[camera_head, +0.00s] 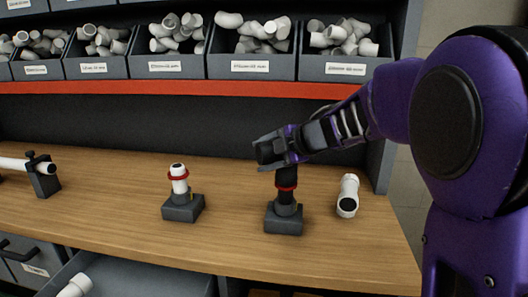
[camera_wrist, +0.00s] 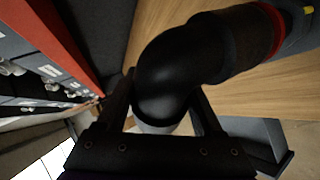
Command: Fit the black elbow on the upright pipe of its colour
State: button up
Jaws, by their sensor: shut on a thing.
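My gripper (camera_head: 274,150) is shut on the black elbow (camera_wrist: 172,80), with one finger on each side of it in the wrist view. The elbow is at the top of the black upright pipe (camera_head: 287,178), which has a red ring low on it and stands in a dark grey base (camera_head: 284,219). In the wrist view, the elbow's far end meets the pipe (camera_wrist: 246,40) in line, above the red ring (camera_wrist: 273,20). I cannot tell how far it is seated. In the head view, my gripper largely hides the elbow.
A white upright pipe (camera_head: 179,183) with a red ring stands to the left. A white elbow (camera_head: 348,195) lies to the right. A clamped white pipe (camera_head: 18,164) is at far left. Bins of fittings (camera_head: 168,66) line the shelf above. An open drawer (camera_head: 140,277) is below.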

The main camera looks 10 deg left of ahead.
jog(key=shift+f, duration=0.25)
jog(key=o, duration=1.5)
jog(key=shift+c, duration=0.2)
jog(key=p+v, duration=0.3)
jog(key=v, duration=1.4)
jog(key=shift+d+r+p, duration=0.15)
jog(key=shift+d+p, duration=0.1)
jog(key=shift+p, duration=0.15)
